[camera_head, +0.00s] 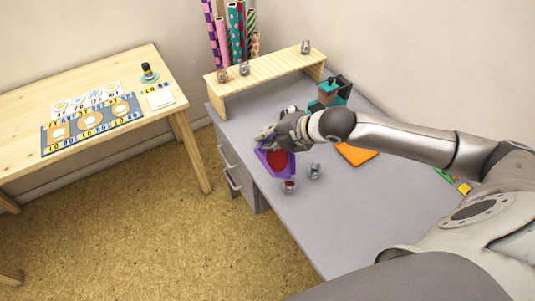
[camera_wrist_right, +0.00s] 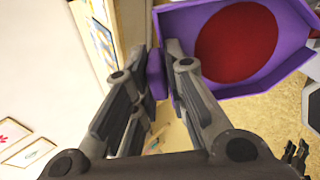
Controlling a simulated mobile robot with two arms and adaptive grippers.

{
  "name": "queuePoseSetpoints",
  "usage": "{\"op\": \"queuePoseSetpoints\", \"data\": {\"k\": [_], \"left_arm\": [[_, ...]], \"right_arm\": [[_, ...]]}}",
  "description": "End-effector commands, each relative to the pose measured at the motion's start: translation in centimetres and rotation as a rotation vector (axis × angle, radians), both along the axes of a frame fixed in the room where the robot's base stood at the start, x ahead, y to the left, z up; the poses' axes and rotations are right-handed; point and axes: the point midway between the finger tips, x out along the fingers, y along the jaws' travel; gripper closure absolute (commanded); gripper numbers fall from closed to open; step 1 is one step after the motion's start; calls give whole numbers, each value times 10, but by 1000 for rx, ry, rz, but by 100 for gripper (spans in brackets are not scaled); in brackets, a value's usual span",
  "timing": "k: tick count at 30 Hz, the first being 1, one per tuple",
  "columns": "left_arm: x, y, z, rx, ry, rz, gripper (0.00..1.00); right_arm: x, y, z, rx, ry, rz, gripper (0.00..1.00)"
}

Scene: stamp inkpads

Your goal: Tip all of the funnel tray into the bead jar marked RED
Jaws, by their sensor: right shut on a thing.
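The purple funnel tray (camera_head: 284,173) hangs over the left part of the grey desk, with a red mass (camera_head: 278,160) inside. My right gripper (camera_head: 265,134) is shut on the tray's edge. In the right wrist view, the fingers (camera_wrist_right: 160,60) pinch a purple tab of the tray (camera_wrist_right: 178,22), and the red contents (camera_wrist_right: 236,42) lie as a round patch. A small clear jar with a reddish part (camera_head: 288,187) stands just below the tray in the picture. Another with a bluish part (camera_head: 315,170) stands right of it. Their markings are too small to read. My left gripper is out of view.
A wooden shelf (camera_head: 262,70) at the back of the grey desk (camera_head: 330,215) carries several small jars. A teal device (camera_head: 334,92) and an orange sheet (camera_head: 356,153) are near my right arm. The front of the desk is clear. A wooden table (camera_head: 150,70) stands left.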

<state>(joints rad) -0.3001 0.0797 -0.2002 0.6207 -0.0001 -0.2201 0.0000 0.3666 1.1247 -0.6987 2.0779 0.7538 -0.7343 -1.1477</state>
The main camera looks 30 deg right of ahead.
Motion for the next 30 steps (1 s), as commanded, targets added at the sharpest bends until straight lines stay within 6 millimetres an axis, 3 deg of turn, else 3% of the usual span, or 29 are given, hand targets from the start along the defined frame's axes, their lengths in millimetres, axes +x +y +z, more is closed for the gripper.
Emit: {"op": "queuePoseSetpoints", "data": {"k": [30], "left_arm": [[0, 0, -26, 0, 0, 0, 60]], "right_arm": [[-17, -8, 9, 63, -126, 1, 100]]}}
